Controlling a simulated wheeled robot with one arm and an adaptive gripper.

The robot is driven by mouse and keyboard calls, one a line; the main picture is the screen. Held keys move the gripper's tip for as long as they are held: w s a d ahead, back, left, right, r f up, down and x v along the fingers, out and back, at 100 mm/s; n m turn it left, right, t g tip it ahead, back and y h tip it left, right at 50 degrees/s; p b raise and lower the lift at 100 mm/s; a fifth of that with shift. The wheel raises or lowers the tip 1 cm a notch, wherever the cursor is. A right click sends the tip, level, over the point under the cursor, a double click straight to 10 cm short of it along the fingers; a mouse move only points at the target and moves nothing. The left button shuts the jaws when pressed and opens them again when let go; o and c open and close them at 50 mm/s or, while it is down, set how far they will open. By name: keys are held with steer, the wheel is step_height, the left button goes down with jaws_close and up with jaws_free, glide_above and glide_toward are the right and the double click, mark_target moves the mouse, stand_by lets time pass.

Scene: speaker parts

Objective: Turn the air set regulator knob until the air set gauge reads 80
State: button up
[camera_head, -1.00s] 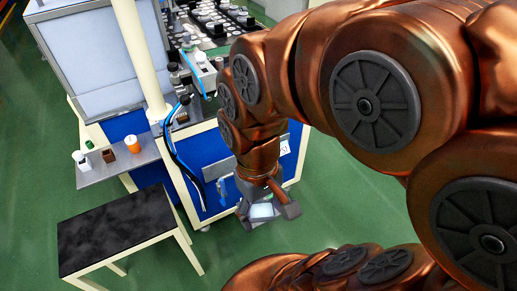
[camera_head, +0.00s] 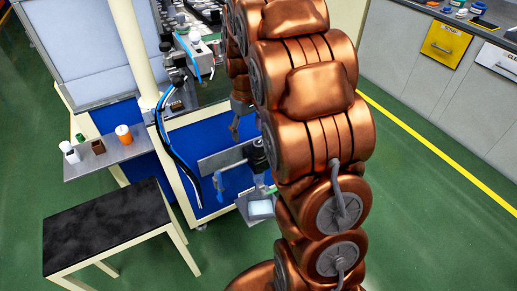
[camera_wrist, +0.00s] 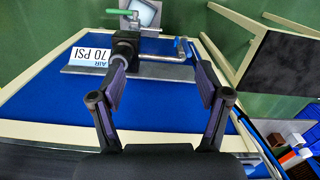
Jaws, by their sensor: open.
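The air set, a black regulator body (camera_wrist: 127,45) on a grey plate (camera_wrist: 165,72), is on the blue panel in the wrist view. A grey rounded part, perhaps the knob, shows partly behind my left finger. A white label (camera_wrist: 90,57) reads "AIR 70 PSI". No gauge needle or dial reading can be made out. My gripper (camera_wrist: 160,90) is open and empty, its fingers spread before the panel, the left one overlapping the regulator. In the head view the regulator (camera_head: 257,156) sits right of the plate, and my gripper (camera_head: 236,124) is above it.
A pipe (camera_wrist: 165,58) with a blue handle and a green-handled valve (camera_wrist: 122,13) adjoin the regulator. A grey screen box (camera_head: 260,208) is below it. A black-topped table (camera_head: 110,228) and a shelf (camera_head: 105,160) with bottles stand left.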

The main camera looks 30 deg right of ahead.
steer(key=b, duration=0.3)
glide_above(258, 142)
steer(key=shift+n+t, duration=0.3)
step_height(258, 142, down, 11)
steer(key=shift+s, duration=0.1)
steer(key=shift+f+p, duration=0.65)
steer(key=shift+f, duration=3.15)
steer(key=c, duration=1.2)
steer(key=shift+o, duration=0.2)
steer(key=m+b, duration=0.1)
steer(key=m, duration=0.2)
steer(key=shift+m, duration=0.7)
steer(key=o, duration=1.2)
steer(key=shift+c, duration=0.2)
steer(key=shift+r, duration=0.15)
